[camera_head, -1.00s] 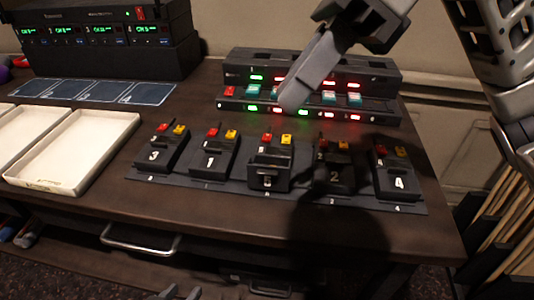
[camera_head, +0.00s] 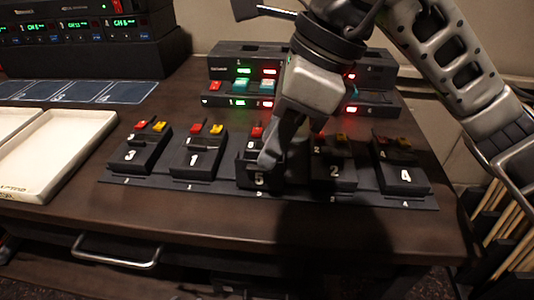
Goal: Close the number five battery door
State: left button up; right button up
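The number five battery pack (camera_head: 258,182) is the middle one in the row on a dark mat. Its white 5 faces up toward me. The door looks low, but the finger and shadow cover part of it, so I cannot tell whether it is fully closed. My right gripper (camera_head: 268,158) comes down from above and looks shut and empty. Its tip is at the upper right part of the five pack, touching or just above it. My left gripper is not in view.
Packs three (camera_head: 138,152), one (camera_head: 197,160), two (camera_head: 333,172) and four (camera_head: 403,177) stand beside it. Behind is a charging rack (camera_head: 228,72) with lit indicators. A white tray (camera_head: 60,150) lies at the left. The front strip of the desk is clear.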

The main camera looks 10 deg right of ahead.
aim_at(260, 174)
jog(key=shift+x, duration=1.3)
